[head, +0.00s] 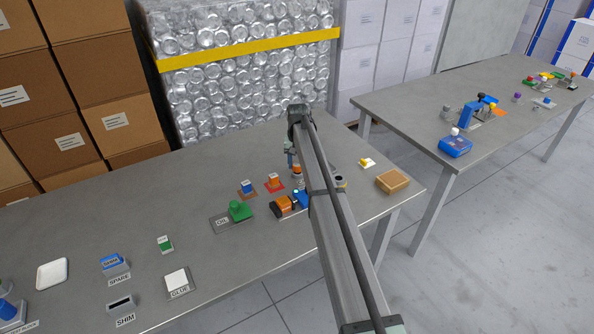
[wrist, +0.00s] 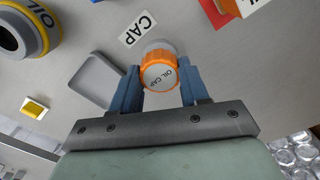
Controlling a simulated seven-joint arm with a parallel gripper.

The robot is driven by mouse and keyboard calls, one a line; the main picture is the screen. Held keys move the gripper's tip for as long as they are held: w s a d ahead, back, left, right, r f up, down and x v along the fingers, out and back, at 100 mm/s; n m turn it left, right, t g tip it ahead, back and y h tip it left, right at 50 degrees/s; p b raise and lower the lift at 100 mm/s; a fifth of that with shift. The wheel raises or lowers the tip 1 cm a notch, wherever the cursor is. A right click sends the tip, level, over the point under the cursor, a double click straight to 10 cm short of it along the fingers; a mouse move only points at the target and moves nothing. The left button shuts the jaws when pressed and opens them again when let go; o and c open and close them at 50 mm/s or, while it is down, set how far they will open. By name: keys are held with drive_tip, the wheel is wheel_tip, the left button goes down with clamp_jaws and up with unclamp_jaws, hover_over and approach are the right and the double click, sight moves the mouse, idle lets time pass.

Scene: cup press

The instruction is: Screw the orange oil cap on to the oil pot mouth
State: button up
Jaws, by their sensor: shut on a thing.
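The orange oil cap (wrist: 160,76), with a pale top reading OIL CAP, is between the two blue fingers of my gripper (wrist: 161,84) in the wrist view. My gripper is shut on it. A round grey piece (wrist: 157,46) shows just behind the cap, beside a CAP label (wrist: 138,28); I cannot tell whether the cap touches it. The oil pot mouth (wrist: 14,36), a dark opening with a yellow ring marked OIL, is at the upper left, apart from the cap. In the head view my arm partly hides the oil pot (head: 341,181).
An empty grey tray (wrist: 97,78) lies left of the gripper in the wrist view, with a yellow block (wrist: 35,107) farther left. In the head view, a brown box (head: 392,182) stands near the table's right end. A red-based block (head: 274,182) is left of my gripper.

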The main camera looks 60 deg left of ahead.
sight(297, 163)
drive_tip(key=shift+r, duration=0.15)
drive_tip(key=shift+r, duration=0.9)
drive_tip(key=shift+r, duration=0.4)
wheel_tip(297, 163, up, 4)
drive_tip(key=w+d+r, duration=0.3)
drive_tip(key=w+d, duration=0.6)
drive_tip(key=d, duration=0.4)
drive_tip(key=shift+d+r, duration=0.25)
drive_tip(key=shift+f, duration=0.2)
drive_tip(key=shift+f, duration=2.7)
